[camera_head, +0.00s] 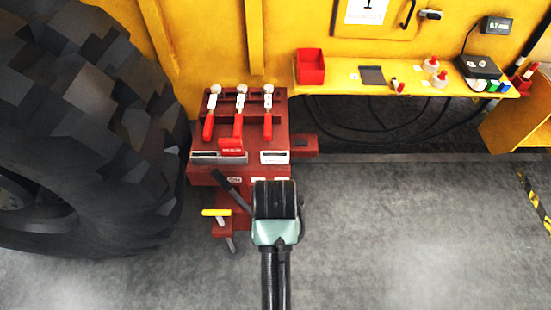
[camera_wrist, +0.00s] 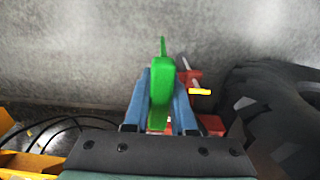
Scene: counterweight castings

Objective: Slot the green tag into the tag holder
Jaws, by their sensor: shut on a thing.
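The green tag (camera_wrist: 162,68) is between the two blue fingers of my gripper (camera_wrist: 160,92) in the wrist view. My gripper is shut on it, and a thin green end points up past the fingertips. In the head view my gripper (camera_head: 275,200) hangs in front of the red casting stand (camera_head: 200,175), and the tag is hidden. Two label-like frames sit on the stand's front edge, a grey one (camera_head: 218,157) at left and a white one (camera_head: 275,157) at right. I cannot tell for sure which is the tag holder. The tag is apart from both.
Several red-handled levers (camera_head: 239,125) stand on top of the stand. A yellow-handled bar (camera_head: 216,212) sticks out at its lower left. A big tyre (camera_head: 90,130) is close on the left. A yellow shelf (camera_head: 440,85) holds a red bin (camera_head: 310,66). Floor at right is clear.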

